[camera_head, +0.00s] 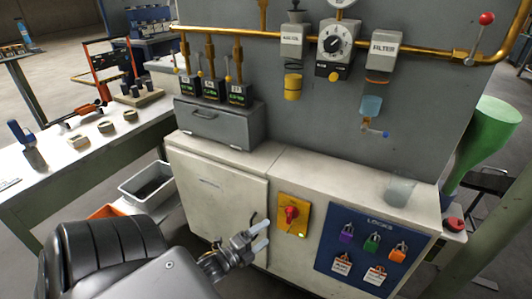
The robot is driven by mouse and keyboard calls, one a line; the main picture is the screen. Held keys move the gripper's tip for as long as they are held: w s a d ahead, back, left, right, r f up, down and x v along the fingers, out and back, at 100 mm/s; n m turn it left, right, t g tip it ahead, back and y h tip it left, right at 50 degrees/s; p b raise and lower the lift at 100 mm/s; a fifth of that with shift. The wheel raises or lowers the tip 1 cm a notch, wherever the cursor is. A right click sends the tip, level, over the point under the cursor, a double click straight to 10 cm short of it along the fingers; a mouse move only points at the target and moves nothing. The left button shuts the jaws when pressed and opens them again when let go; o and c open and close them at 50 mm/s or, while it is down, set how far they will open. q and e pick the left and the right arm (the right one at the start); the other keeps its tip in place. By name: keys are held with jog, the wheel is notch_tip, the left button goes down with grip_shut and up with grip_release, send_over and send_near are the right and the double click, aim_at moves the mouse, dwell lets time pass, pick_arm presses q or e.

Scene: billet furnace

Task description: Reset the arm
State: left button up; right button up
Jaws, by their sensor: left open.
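My left gripper (263,236) is in the lower middle of the head view. Its two pale fingers are apart, with nothing seen between them. It is in front of the white cabinet (215,190), left of the yellow panel with a red rotary switch (291,214). I cannot tell how far it is from the cabinet door. My left arm comes in from the lower left. My right gripper does not show.
A blue lock board (320,262) with several padlocks is on the cabinet front. Brass pipe (260,33) runs above. A workbench (60,165) with tools is at left.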

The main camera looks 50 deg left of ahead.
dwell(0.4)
